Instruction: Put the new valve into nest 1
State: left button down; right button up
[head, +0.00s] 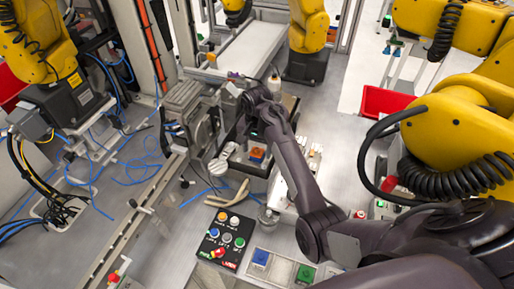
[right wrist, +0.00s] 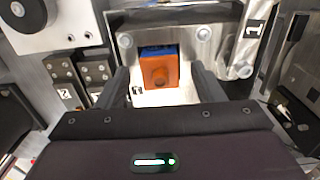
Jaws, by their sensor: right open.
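A valve (right wrist: 160,72) with an orange body and a blue part behind it sits in a metal holder in the right wrist view. It also shows in the head view (head: 257,153), below my right wrist. My right gripper (right wrist: 161,82) is open, with one dark finger on each side of the valve. I cannot tell whether the fingers touch it. A plate marked 1 (right wrist: 254,28) is at the upper right of the wrist view. My left gripper is not in view.
A button panel (head: 225,238) and blue and green blocks (head: 261,259) are at the front. A metal fixture (head: 190,115) stands left of my right wrist. Loose blue cables (head: 130,165) lie on the left. A red bin (head: 385,101) is at the right.

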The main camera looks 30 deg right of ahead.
aim_at(257, 149)
notch_tip(257, 149, up, 4)
jog(key=shift+w+r+b, duration=0.1)
jog(key=shift+b, duration=0.8)
notch_tip(257, 149, up, 3)
jog(key=shift+f+p, duration=0.1)
jog(key=shift+p, duration=0.2)
jog(key=shift+r, duration=0.45)
jog(key=shift+f, duration=0.1)
